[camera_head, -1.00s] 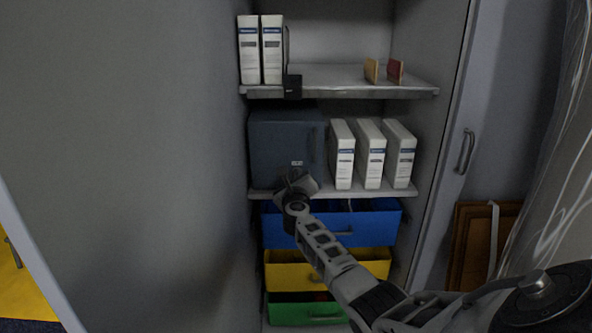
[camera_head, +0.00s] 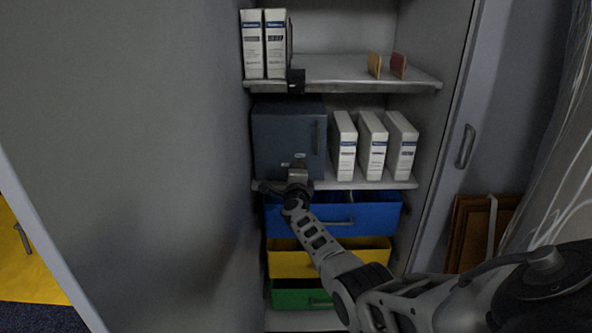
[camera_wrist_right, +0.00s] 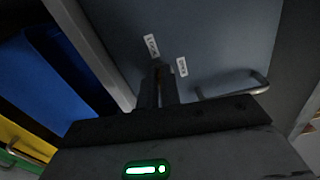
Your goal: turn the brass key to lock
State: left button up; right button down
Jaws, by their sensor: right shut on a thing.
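A dark blue-grey safe box (camera_head: 275,142) stands on the middle shelf of the cabinet. My right gripper (camera_head: 298,168) is at the lower part of its front. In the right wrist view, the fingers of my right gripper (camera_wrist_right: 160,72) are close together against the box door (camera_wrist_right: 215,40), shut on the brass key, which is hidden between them. A white LOCK label (camera_wrist_right: 151,46) lies just left of the fingertips and an OPEN label (camera_wrist_right: 182,67) just right. A door handle (camera_wrist_right: 235,85) is to the right. My left gripper is not in view.
White binders (camera_head: 373,145) stand right of the box, close to it. Below are open blue (camera_head: 350,218), yellow (camera_head: 300,262) and green (camera_head: 295,296) drawers. A large grey cabinet door (camera_head: 120,130) fills the left. The upper shelf (camera_head: 340,75) is overhead.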

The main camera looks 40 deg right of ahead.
jog(key=shift+f+n, duration=0.1)
jog(key=shift+n, duration=0.4)
jog(key=c, duration=1.6)
grip_release()
pick_arm(q)
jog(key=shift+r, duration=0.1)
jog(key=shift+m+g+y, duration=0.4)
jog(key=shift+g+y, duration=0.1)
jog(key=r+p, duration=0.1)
jog(key=p, duration=0.2)
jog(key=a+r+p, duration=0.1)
jog(key=p, duration=0.3)
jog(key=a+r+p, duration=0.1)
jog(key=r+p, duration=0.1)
jog(key=p, duration=0.2)
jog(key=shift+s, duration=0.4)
pick_arm(e)
jog(key=v, duration=1.6)
